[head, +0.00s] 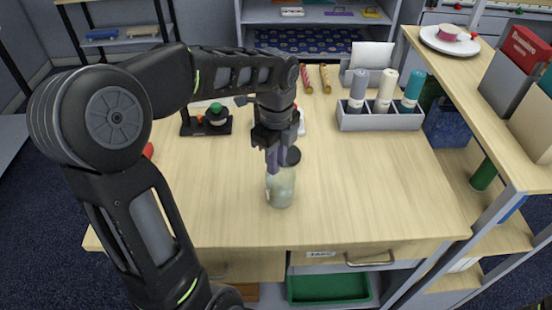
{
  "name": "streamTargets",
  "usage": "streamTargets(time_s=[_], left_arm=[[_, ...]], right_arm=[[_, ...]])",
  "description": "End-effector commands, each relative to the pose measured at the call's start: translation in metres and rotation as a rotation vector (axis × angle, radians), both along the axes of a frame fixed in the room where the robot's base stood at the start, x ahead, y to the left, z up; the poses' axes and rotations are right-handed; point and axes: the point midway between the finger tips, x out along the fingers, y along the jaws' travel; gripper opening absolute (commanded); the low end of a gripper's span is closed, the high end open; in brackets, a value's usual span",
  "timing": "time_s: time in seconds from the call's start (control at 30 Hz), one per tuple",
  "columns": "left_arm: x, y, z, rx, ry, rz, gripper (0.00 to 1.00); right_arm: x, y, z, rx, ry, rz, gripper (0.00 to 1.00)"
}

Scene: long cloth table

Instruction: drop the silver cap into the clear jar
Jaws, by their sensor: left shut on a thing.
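The clear jar (280,188) stands upright on the wooden table near its front edge. It looks pale greenish and see-through. My left gripper (275,160) points down, with its fingertips just above or at the jar's mouth; I cannot tell whether they touch it. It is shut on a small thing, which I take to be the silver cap. The cap is hidden between the fingers, and I see it nowhere else. My right gripper is out of view.
A dark round disc (292,156) lies just behind the jar. A grey rack (380,121) with several rolls stands at the back right, and a black stand (206,125) at the back left. The tabletop (375,195) right of the jar is clear. A raised shelf (480,80) borders the right side.

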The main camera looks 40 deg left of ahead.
Motion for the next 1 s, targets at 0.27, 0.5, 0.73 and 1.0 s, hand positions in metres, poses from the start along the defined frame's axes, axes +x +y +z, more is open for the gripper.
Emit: streamTargets(time_s=[0.27, 0.5, 0.73, 1.0], left_arm=[[0.0, 0.0, 0.0, 0.0, 0.0, 0.0, 0.0], [0.0, 0.0, 0.0, 0.0, 0.0, 0.0, 0.38], [0.0, 0.0, 0.0, 0.0, 0.0, 0.0, 0.43], [0.001, 0.0, 0.011, 0.001, -0.002, 0.0, 0.43]], right_arm=[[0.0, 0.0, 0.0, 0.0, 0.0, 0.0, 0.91], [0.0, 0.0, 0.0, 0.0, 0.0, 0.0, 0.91], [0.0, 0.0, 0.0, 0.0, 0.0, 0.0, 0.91], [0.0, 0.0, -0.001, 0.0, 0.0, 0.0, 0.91]])
